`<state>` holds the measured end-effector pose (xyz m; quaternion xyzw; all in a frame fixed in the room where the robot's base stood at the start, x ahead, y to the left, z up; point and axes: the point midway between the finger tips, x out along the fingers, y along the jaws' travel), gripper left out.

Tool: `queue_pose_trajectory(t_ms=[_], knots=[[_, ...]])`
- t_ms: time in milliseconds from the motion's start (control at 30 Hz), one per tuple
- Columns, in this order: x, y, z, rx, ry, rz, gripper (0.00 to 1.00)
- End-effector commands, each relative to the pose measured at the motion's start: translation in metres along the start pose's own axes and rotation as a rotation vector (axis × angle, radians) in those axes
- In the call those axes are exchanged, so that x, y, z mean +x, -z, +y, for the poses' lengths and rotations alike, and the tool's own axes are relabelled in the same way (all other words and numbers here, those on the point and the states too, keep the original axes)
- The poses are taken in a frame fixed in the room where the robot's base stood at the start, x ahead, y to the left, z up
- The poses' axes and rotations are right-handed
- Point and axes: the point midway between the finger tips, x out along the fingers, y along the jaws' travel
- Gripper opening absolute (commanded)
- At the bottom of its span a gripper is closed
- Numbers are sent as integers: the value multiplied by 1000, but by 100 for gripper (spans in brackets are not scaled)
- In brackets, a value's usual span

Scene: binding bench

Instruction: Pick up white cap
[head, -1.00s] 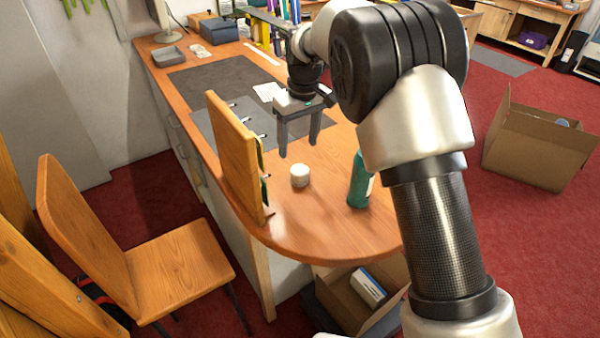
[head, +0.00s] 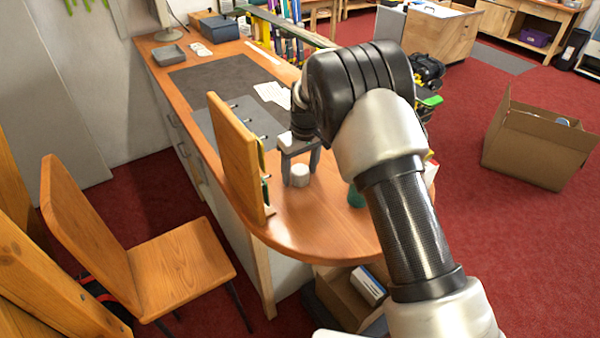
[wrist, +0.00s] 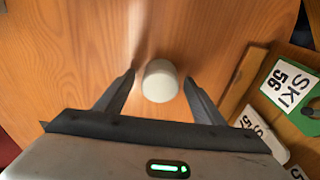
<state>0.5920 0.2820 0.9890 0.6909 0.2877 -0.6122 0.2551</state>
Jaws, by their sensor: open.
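The white cap (head: 300,175) is a small, round, off-white piece on the wooden bench top (head: 318,225), near its rounded end. My gripper (head: 299,182) is open over it, its fingers reaching down on either side of the cap. In the wrist view the cap (wrist: 160,81) lies between the tips of my open gripper (wrist: 158,82), with a gap on each side. The jaws do not hold it.
An upright wooden board (head: 236,155) with tags stands left of the cap. A green bottle (head: 356,197), mostly hidden by my arm, stands to the right. Tags marked "SKI 56" (wrist: 290,85) show beside the right finger. A wooden chair (head: 175,262) stands at left.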

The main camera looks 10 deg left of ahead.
Motion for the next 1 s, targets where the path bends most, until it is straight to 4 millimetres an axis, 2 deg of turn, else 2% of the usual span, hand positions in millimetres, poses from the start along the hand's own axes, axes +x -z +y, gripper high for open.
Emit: queue_pose_trajectory(t_ms=[100, 300, 367, 467, 500, 733, 867, 1000], knots=[[-1, 0, 0, 0, 0, 1, 61], [-1, 0, 0, 0, 0, 0, 27], [-1, 0, 0, 0, 0, 0, 20], [-1, 0, 0, 0, 0, 0, 20], [-1, 0, 0, 0, 0, 0, 17], [-5, 1, 0, 0, 0, 2, 17], [-22, 4, 0, 0, -1, 5, 17], [-51, 7, 0, 0, -1, 5, 17]])
